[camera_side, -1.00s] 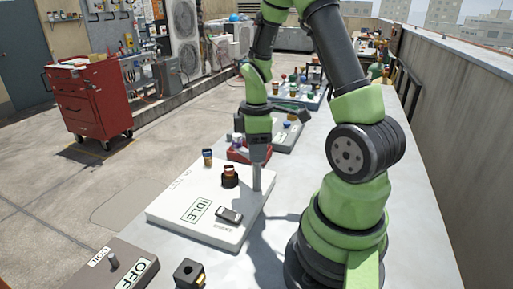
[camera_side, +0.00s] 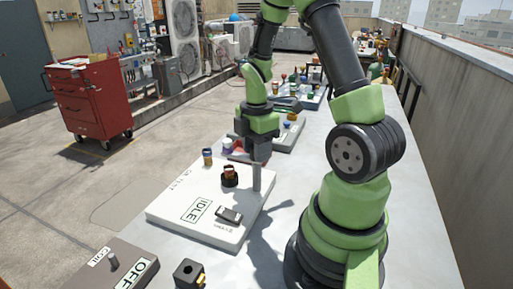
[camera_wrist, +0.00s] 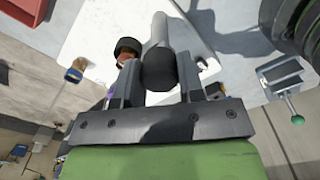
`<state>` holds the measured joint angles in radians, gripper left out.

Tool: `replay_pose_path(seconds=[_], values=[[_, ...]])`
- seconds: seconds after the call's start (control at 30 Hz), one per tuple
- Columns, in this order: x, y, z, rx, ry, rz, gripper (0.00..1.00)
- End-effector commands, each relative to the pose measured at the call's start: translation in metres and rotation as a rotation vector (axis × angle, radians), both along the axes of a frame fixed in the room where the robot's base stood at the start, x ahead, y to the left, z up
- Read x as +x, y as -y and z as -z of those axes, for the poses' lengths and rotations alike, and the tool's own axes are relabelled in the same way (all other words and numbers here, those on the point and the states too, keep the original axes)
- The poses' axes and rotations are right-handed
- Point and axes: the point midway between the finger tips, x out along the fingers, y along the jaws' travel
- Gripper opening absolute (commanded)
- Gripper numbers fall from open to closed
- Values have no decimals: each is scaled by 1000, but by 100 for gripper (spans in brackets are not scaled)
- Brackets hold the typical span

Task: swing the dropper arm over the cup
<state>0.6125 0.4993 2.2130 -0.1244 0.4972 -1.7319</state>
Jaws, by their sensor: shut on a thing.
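A white board (camera_side: 180,205) with an IDLE label lies on the table. A grey post (camera_side: 257,181) stands near its right corner. My gripper (camera_side: 258,160) is at the top of the post, its jaws closed around a dark rounded piece (camera_wrist: 158,72), which I take for part of the dropper arm. The grey post (camera_wrist: 156,32) runs away below it in the wrist view. A dark round cup-like holder (camera_side: 230,181) with a copper-coloured top stands left of the post, apart from my gripper; it also shows in the wrist view (camera_wrist: 128,46). The rest of the dropper arm is hidden.
A blue-topped vial (camera_side: 207,157) stands at the board's far edge, and a dark switch-like piece (camera_side: 229,215) lies on its near part. A COIL/OFF box (camera_side: 95,278) and dark cube (camera_side: 188,272) are in front. More panels (camera_side: 290,128) stand behind.

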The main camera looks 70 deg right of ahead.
Motion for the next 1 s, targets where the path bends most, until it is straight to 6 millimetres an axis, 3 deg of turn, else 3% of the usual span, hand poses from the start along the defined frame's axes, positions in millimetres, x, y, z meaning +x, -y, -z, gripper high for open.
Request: replay_pose_path(seconds=[0.3,0.33,0.43,0.77,1.0], values=[[0,0,-1,-1,0,-9,0],[0,0,-1,-1,0,-10,40],[0,0,0,-1,0,-8,61],[0,0,-3,-2,1,-5,61],[1,1,-39,-6,8,-4,61]])
